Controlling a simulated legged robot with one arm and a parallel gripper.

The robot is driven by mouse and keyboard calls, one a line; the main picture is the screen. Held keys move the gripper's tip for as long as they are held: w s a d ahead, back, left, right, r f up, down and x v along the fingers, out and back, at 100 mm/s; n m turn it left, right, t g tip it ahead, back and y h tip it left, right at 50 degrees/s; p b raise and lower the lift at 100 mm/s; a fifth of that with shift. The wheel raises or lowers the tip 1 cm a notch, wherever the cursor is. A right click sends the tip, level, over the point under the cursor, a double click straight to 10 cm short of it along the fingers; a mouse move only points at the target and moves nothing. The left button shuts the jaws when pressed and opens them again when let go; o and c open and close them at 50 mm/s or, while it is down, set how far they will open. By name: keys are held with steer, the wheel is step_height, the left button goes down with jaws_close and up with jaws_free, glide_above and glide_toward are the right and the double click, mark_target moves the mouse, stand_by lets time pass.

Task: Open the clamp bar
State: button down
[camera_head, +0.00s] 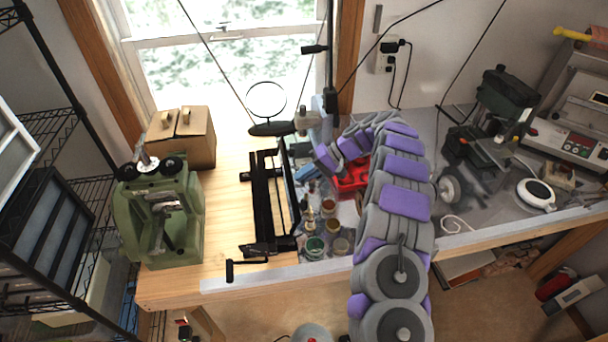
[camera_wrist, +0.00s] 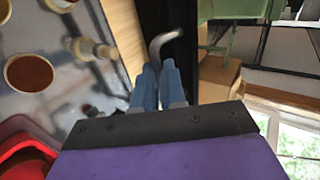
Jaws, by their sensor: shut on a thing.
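The black long-railed tool (camera_head: 268,205) lies on the wooden bench left of my arm; its dark body also shows in the wrist view (camera_wrist: 182,75). A bent silver bar (camera_wrist: 166,40), which looks like the clamp bar, rises beside that dark body. My gripper (camera_wrist: 154,70) has two blue fingers close together at the lower end of this bar, shut on it. The exact contact is partly covered by the fingers. In the head view my gripper (camera_head: 324,157) is at the right side of the black tool, and its fingertips are hard to make out.
Small jars (camera_head: 315,246) and a red tray (camera_head: 350,178) sit close right of the tool. A green machine (camera_head: 162,215) and a cardboard box (camera_head: 185,138) stand left. A magnifier (camera_head: 267,100) is behind. Bare wood shows left of the rails.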

steer(key=shift+r, duration=0.2)
stand_by(0.3)
steer(key=c, duration=1.2)
jaws_free()
steer(key=shift+d, duration=0.2)
steer(key=p+v, duration=1.3)
steer(key=v, duration=0.4)
steer(key=shift+w+d, duration=0.15)
steer(key=shift+d, duration=0.15)
steer(key=shift+p, duration=0.35)
steer(key=shift+d+f, duration=0.1)
steer(key=shift+f, duration=0.05)
steer(key=shift+c, duration=0.4)
